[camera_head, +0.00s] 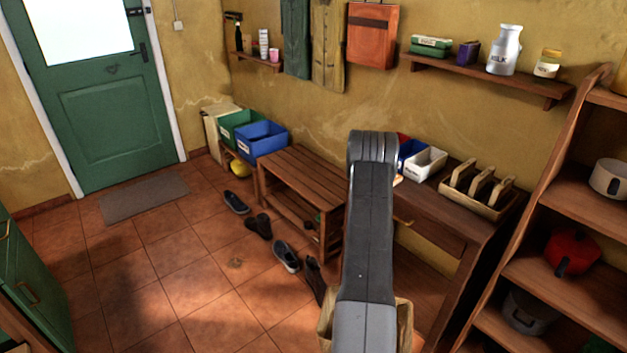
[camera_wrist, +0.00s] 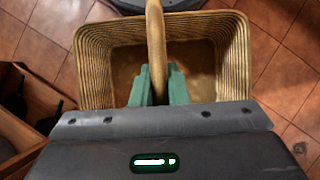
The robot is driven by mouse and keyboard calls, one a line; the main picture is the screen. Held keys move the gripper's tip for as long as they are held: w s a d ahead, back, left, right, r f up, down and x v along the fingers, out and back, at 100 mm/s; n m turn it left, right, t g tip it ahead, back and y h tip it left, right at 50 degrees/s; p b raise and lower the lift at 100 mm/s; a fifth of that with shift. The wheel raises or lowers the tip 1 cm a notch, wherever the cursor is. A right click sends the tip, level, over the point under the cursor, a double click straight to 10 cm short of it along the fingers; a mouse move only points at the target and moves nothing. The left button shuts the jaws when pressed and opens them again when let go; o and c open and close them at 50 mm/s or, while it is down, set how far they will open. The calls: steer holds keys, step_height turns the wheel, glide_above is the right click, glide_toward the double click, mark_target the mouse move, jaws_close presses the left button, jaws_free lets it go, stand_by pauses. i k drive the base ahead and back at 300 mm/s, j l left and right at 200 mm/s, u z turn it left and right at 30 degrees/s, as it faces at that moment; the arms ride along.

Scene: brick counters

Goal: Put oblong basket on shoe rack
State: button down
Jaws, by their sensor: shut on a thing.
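The oblong basket (camera_wrist: 94,68) is a tan, ribbed, open box with an arched handle (camera_wrist: 156,45). In the wrist view my gripper (camera_wrist: 155,84) has its green fingers shut around the handle, and the basket looks empty. In the head view only the basket's edges (camera_head: 405,326) show at the bottom, behind my arm, which hides the gripper. The basket hangs above the tiled floor. The shoe rack (camera_head: 304,182) is a low slatted wooden bench with a lower shelf, left of my arm. Its slatted top looks bare.
Several dark shoes (camera_head: 286,256) lie on the floor before the rack. A blue bin (camera_head: 262,139) stands beyond it. A wooden table (camera_head: 433,206) with a toast rack (camera_head: 480,188) adjoins at right, then a shelf unit with pots (camera_head: 573,252). Floor at left is clear.

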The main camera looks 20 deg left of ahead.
mark_target(324, 184)
steer(key=i+j+z, duration=0.1)
steer(key=j, duration=0.3)
steer(key=i+j+z, duration=0.1)
steer(key=i+j, duration=0.15)
steer(key=j, duration=0.15)
steer(key=i+j+z, duration=0.1)
steer(key=j, duration=0.3)
steer(key=i+j+z, duration=0.1)
steer(key=i+j, duration=0.15)
steer(key=j, duration=0.2)
steer(key=i+j+z, duration=0.1)
steer(key=j, duration=0.35)
steer(key=i+j+z, duration=0.1)
steer(key=j, duration=0.35)
steer(key=i+j+z, duration=0.1)
steer(key=j, duration=0.35)
steer(key=i, duration=0.05)
